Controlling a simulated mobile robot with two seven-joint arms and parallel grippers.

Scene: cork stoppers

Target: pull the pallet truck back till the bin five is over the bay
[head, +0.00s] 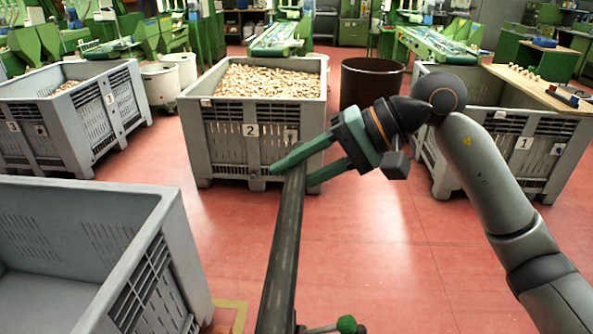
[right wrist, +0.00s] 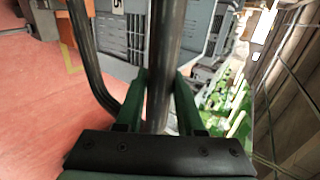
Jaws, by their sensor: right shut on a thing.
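My right gripper (head: 293,176) is shut on a dark bar, the pallet truck's handle (head: 283,250). In the right wrist view the gripper's green fingers (right wrist: 160,85) lie on both sides of the handle (right wrist: 164,45). A grey bin with a 5 label, bin five (right wrist: 117,40), shows beyond the handle there. An empty grey bin (head: 165,235) at lower left in the head view is likely the same one; its number does not show. A yellow floor line, likely the bay's marking (head: 240,308), shows beside it, mostly hidden. My left gripper is out of view.
Bin 2 (head: 193,140), full of corks, stands behind the handle. Bin 1 (head: 498,165) is at right and another numbered bin (head: 75,130) at left. A dark round tub (head: 370,82) stands between bins. The red floor at centre right is clear.

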